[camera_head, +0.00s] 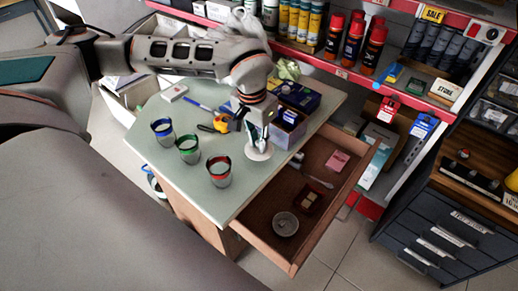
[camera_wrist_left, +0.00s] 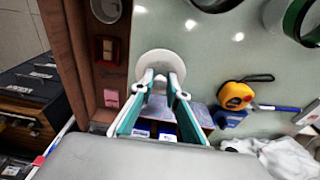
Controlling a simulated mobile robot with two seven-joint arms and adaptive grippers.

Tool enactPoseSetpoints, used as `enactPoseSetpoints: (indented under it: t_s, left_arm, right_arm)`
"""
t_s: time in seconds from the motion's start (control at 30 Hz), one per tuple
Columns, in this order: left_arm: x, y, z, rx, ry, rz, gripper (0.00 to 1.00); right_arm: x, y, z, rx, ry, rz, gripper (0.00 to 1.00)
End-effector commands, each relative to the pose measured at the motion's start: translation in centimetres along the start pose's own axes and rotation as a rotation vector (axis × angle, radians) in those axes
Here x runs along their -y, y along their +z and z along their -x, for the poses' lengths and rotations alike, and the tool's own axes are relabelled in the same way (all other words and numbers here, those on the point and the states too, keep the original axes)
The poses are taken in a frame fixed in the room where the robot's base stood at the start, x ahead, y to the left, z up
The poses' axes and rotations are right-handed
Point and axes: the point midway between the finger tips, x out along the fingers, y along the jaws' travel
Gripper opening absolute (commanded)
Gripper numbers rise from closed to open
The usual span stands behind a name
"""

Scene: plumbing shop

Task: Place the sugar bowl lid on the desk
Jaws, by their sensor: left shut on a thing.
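The white round sugar bowl lid (camera_head: 259,153) is between the fingertips of my left gripper (camera_head: 262,128), over the green desk top (camera_head: 210,118) near its drawer-side edge. In the left wrist view the lid (camera_wrist_left: 160,58) shows as a pale disc just beyond the fingertips (camera_wrist_left: 158,82) of my left gripper, which is shut on it. I cannot tell whether the lid touches the desk top. My right gripper is in neither view.
Glasses with blue, green (camera_head: 188,147) and red (camera_head: 219,170) rims stand on the desk. A yellow tape measure (camera_head: 221,123) and boxes (camera_head: 288,127) lie close to my gripper. The open drawer (camera_head: 262,222) holds a round grey dish (camera_head: 285,223) and small items.

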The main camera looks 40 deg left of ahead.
Motion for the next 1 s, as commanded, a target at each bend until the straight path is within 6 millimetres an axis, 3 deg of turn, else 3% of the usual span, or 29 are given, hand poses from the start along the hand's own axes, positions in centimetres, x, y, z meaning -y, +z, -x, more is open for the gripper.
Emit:
enactPoseSetpoints:
  t_s: [0.23,0.63,0.67,0.7,1.0]
  left_arm:
    - [0.0,0.5,-3.6,0.005,0.000,0.001,0.00]
    - [0.0,0.5,-3.9,0.002,0.000,0.000,0.00]
    - [0.0,0.5,-3.9,0.001,0.000,0.000,0.22]
    - [0.0,0.5,-3.9,0.001,0.000,0.000,0.31]
    - [0.0,0.5,-3.9,0.001,0.000,0.000,0.31]
  right_arm:
    - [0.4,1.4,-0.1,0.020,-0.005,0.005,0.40]
    - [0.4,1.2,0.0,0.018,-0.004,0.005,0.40]
    - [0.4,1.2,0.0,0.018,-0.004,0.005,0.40]
    - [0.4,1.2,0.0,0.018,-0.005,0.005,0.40]
    - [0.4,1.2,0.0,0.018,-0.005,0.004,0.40]
